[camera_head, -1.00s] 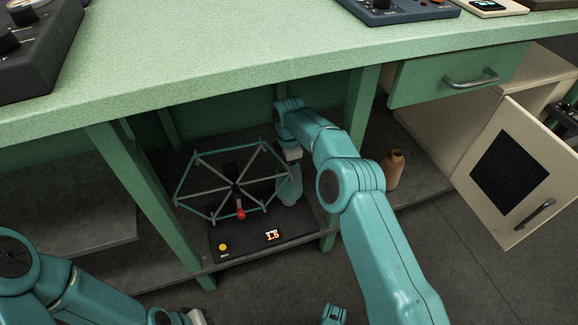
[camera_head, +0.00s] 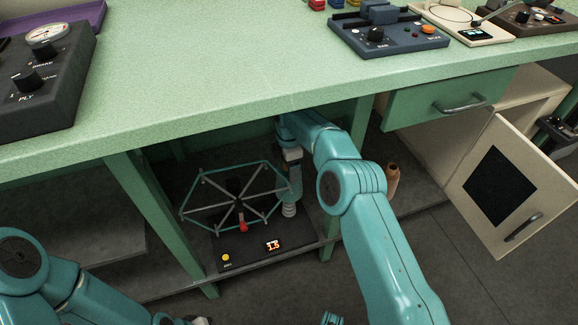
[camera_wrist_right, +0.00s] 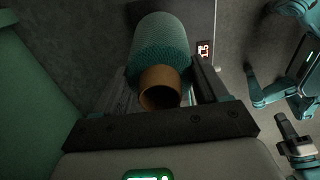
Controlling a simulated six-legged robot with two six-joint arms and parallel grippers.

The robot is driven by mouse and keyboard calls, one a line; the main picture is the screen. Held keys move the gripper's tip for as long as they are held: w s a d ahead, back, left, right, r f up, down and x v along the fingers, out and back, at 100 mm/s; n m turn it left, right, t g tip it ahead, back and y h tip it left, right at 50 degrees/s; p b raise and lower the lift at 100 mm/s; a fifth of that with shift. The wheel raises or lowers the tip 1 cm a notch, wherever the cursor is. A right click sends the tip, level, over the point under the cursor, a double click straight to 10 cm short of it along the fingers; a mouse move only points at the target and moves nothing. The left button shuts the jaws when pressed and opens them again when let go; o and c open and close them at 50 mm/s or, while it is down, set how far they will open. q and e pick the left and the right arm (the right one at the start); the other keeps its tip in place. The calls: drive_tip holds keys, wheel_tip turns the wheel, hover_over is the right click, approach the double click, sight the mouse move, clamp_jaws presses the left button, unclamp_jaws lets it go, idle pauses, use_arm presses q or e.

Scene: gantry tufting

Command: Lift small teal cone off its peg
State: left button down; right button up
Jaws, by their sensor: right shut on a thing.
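The small teal cone (camera_head: 294,188) stands about upright beside the winder under the bench. In the right wrist view the cone (camera_wrist_right: 158,45) has a fine woven surface and an open tan core end facing the camera. My right gripper (camera_head: 292,164) is shut on its upper end, with a finger on each side in the wrist view (camera_wrist_right: 163,78). A pale ribbed peg (camera_head: 289,210) shows just below the cone; I cannot tell whether its top is still inside. My left gripper (camera_head: 199,321) is cut off at the bottom edge, its jaws unclear.
The spoked winder (camera_head: 239,196) with a red knob stands close left of the cone. Its dark base (camera_head: 240,256) has a yellow button and lit display. A brown bottle-like thing (camera_head: 392,180) is partly behind my right arm. Bench legs (camera_head: 155,215) flank the space.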

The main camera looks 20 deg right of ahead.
drive_tip(key=shift+r+p, duration=1.45)
drive_tip(key=shift+r, duration=0.5)
drive_tip(key=shift+f, duration=0.1)
